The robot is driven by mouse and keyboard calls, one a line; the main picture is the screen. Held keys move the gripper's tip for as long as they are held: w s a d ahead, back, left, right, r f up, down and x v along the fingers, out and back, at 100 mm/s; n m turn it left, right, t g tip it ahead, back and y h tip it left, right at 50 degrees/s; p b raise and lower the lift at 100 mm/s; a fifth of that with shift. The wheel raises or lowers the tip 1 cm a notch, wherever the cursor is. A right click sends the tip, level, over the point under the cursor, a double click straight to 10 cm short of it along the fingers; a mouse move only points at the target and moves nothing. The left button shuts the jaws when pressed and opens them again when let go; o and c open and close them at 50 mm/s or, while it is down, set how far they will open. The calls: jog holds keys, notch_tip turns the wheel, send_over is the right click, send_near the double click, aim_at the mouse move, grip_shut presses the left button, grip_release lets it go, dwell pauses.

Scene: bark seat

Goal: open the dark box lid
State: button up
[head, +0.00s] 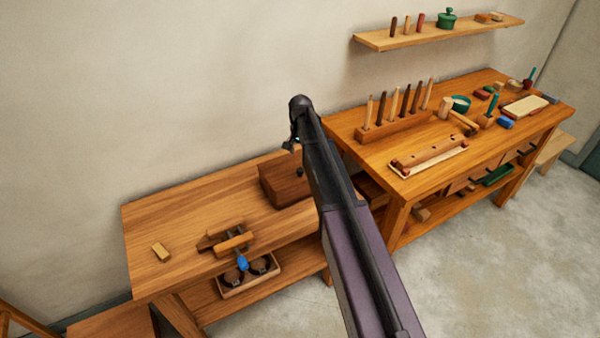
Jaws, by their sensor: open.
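The dark brown wooden box (283,190) stands at the back right of the left workbench. Its lid looks down, and a small dark knob (299,171) shows near its top, close to my arm. My arm crosses the picture and covers the box's right side. My gripper (291,146) hangs from the arm's far end, small and dark, above and behind the box in the picture. It is open, appears empty and looks apart from the box. Its fingertips are hard to make out.
The left workbench (165,215) has a small yellowish block (160,252) and a wooden clamp-like tool (233,243) at its front. A tray (255,283) with dark round items sits below. The higher right bench (380,155) holds tool racks. A wall shelf (440,36) hangs above.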

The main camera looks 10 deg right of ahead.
aim_at(300, 169)
jog(key=shift+f+b, duration=3.35)
jog(key=shift+f, duration=0.3)
grip_shut()
